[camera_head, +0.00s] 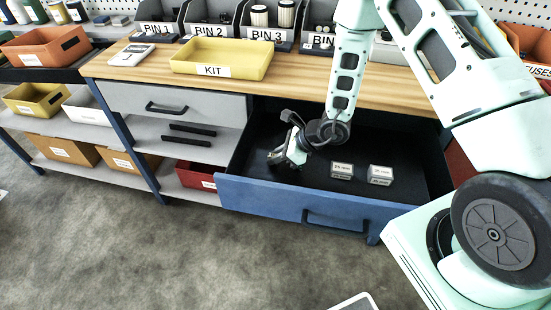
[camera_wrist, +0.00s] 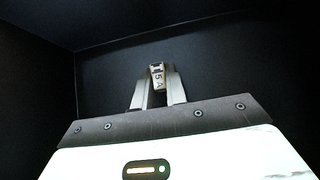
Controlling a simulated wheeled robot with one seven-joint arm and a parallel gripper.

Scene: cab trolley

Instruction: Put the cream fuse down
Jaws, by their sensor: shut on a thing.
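My gripper (camera_head: 277,157) reaches down into the open blue-fronted drawer (camera_head: 260,193), near its left side. In the wrist view my gripper (camera_wrist: 158,80) is shut on a small cream fuse (camera_wrist: 158,74). The fuse sits between the fingertips and shows dark markings, with a "5" among them. The dark drawer inside fills the view behind it. Whether the fuse touches the drawer floor I cannot tell. In the head view the fuse is too small or hidden to make out.
Two small labelled boxes (camera_head: 342,170) and (camera_head: 380,174) lie in the drawer, right of my gripper. Labelled bins stand behind. The drawer walls surround my gripper.

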